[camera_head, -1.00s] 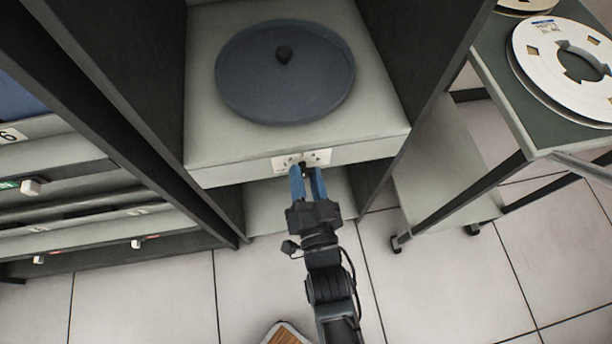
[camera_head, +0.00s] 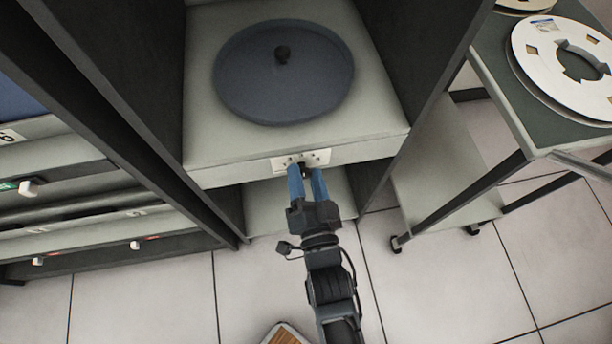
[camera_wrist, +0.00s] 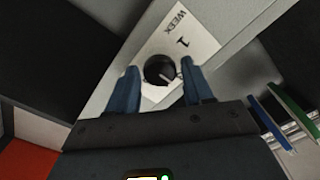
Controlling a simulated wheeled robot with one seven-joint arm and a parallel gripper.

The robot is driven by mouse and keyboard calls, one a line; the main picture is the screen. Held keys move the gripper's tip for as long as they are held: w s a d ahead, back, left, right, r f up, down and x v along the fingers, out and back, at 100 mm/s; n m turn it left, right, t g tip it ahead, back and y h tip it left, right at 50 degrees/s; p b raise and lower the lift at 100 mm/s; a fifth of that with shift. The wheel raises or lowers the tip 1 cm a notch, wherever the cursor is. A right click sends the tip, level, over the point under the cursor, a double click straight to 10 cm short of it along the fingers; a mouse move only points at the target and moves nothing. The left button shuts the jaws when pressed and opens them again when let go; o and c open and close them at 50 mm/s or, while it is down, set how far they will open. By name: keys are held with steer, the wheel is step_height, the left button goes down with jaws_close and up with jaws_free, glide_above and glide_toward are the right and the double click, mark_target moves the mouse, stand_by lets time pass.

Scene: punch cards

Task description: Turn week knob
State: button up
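The week knob (camera_wrist: 160,70) is a round black knob on a white plate (camera_wrist: 187,40) printed "WEEK" and "1". In the head view the plate (camera_head: 318,157) sits on the front edge of a grey shelf unit, and the knob is mostly hidden by my fingers. My gripper (camera_head: 306,169) reaches up to the plate from below with two blue fingers. In the wrist view my gripper (camera_wrist: 164,78) is open, with one finger on each side of the knob and a visible gap on both sides. No contact shows.
A large dark round disc (camera_head: 284,72) with a small black knob lies on the shelf above the plate. Dark cabinet walls stand on both sides. A cart with a white tape reel (camera_head: 547,62) stands at right, and drawers (camera_head: 60,205) at left. Tiled floor is below.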

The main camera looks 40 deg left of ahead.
steer(key=shift+o, duration=0.8)
steer(key=v, duration=0.7)
steer(key=shift+s+d, duration=0.25)
steer(key=shift+d, duration=0.05)
steer(key=s+d+r+t+h+p, duration=0.1)
steer(key=s+d+r+t+h, duration=0.2)
steer(key=d, duration=0.8)
steer(key=s+d+r+h+p, duration=0.2)
steer(key=s+d+r+h, duration=0.15)
steer(key=d, duration=0.85)
steer(key=s+d+r+m+h+p, duration=0.1)
steer(key=s+d+r+h, duration=0.2)
steer(key=s+d+r, duration=0.2)
steer(key=s+d+r+h+p, duration=0.1)
steer(key=s+d+r+h, duration=0.3)
steer(key=r, duration=0.8)
steer(key=shift+s+d+r+m, duration=0.15)
steer(key=shift+s+d+m, duration=0.25)
steer(key=shift+s+d, duration=0.35)
steer(key=shift+s+a, duration=0.1)
steer(key=shift+a, duration=0.05)
